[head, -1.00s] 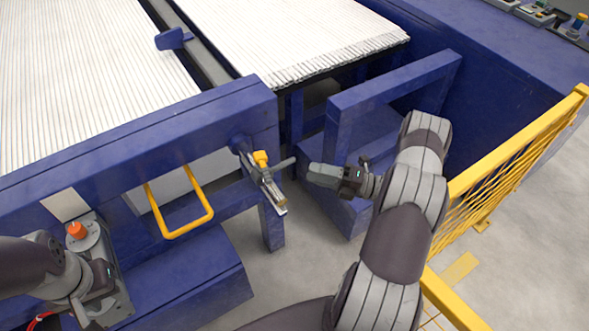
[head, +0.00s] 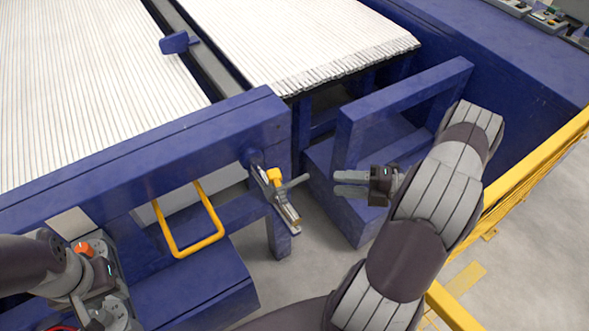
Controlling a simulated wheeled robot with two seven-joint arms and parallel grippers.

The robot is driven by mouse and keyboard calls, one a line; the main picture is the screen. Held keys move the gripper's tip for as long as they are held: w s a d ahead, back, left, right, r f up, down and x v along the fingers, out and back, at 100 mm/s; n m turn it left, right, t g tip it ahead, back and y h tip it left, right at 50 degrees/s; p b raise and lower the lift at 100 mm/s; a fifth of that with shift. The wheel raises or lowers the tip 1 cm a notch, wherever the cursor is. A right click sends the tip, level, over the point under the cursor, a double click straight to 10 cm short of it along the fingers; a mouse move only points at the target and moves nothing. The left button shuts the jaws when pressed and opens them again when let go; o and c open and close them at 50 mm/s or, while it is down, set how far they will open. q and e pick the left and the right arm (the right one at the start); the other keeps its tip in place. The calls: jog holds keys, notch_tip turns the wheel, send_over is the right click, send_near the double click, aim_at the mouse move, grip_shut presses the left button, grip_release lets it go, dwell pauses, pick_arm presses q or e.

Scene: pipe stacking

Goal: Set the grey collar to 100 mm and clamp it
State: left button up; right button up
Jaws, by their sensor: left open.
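A slim rail (head: 290,214) sticks out from the blue frame's right end, toward me. On it sit a yellow piece (head: 274,176) and a grey handle (head: 294,185) pointing right. The grey collar cannot be clearly told apart from these small parts, and no scale marks are readable. My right gripper (head: 350,183) is to the right of the handle, with its two fingers pointing left at it. A narrow gap shows between the fingers; they are empty and apart from the handle. My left gripper (head: 104,302) is open at the lower left, its fingertips hard to make out.
A yellow loop handle (head: 186,246) hangs on the blue frame (head: 160,137). An orange knob (head: 85,250) is beside my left gripper. White pipes (head: 80,80) cover the racks behind. A yellow fence (head: 540,150) runs at the right. Bare floor lies below the rail.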

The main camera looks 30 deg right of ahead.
aim_at(302, 181)
jog(key=p+x, duration=0.1)
jog(key=x, duration=1)
jog(key=shift+s+a, duration=0.1)
jog(key=shift+a, duration=0.15)
pick_arm(q)
jog(key=shift+s+d+r, duration=0.1)
jog(key=shift+s+r, duration=0.35)
jog(key=shift+r, duration=0.35)
pick_arm(e)
jog(key=shift+a, duration=0.15)
grip_shut()
jog(key=shift+w+f, duration=0.15)
jog(key=shift+w, duration=0.25)
pick_arm(q)
jog(key=shift+f, duration=0.25)
pick_arm(e)
grip_release()
